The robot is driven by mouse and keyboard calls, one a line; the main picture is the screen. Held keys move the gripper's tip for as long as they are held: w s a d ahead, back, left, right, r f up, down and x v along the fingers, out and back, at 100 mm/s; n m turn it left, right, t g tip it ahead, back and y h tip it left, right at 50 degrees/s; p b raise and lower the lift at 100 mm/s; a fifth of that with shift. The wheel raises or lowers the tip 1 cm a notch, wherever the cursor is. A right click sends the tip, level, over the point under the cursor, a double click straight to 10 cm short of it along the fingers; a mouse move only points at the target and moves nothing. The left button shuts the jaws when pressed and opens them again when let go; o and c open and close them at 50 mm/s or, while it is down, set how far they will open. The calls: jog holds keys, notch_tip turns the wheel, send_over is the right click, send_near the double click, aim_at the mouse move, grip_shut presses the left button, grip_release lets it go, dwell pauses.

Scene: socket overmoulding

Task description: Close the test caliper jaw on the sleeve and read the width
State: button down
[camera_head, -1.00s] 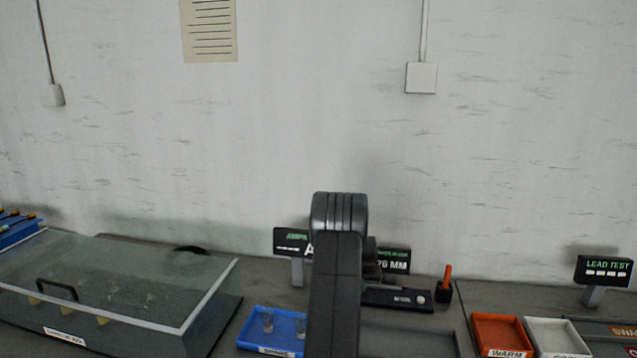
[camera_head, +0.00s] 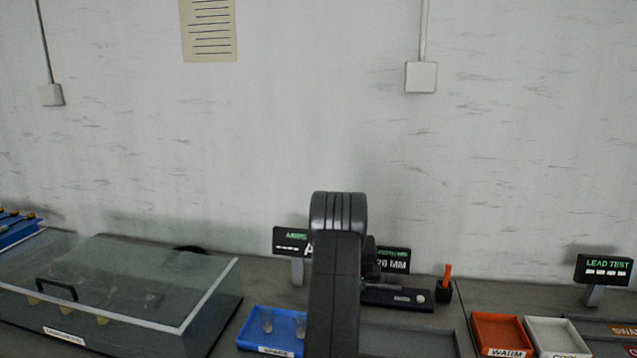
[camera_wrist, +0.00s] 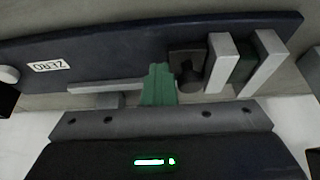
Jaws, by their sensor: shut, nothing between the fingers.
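The test caliper (camera_wrist: 110,55) fills the upper wrist view as a dark blue bar with a ZERO label and a white button at its left end. Two pale grey jaws (camera_wrist: 218,62) (camera_wrist: 268,62) stand upright at its right, with a dark piece (camera_wrist: 243,62) between them that may be the sleeve. A dark block with a round knob (camera_wrist: 190,70) stands left of the jaws. My gripper (camera_wrist: 159,72) is shut and empty, its green fingers beside that block; I cannot tell if they touch. In the head view the caliper (camera_head: 385,299) is partly hidden by my arm.
Behind the caliper, a display (camera_head: 394,262) reading in MM is partly covered by my arm. A blue tray (camera_head: 252,325) with small clear parts stands left, beside a glass-lidded box (camera_head: 215,295). An orange WARM tray (camera_head: 502,335) and a white tray (camera_head: 556,338) lie right.

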jog(key=shift+d, duration=0.15)
jog(key=shift+s+d, duration=0.1)
jog(key=shift+d, duration=0.2)
notch_tip(320, 180, up, 7)
jog(key=p, duration=0.2)
dwell(0.5)
jog(key=shift+d+f, duration=0.1)
jog(key=shift+f, duration=0.05)
notch_tip(320, 180, down, 7)
jog(key=shift+r+b, duration=0.1)
jog(key=shift+b, duration=1.15)
jog(key=shift+a, duration=0.25)
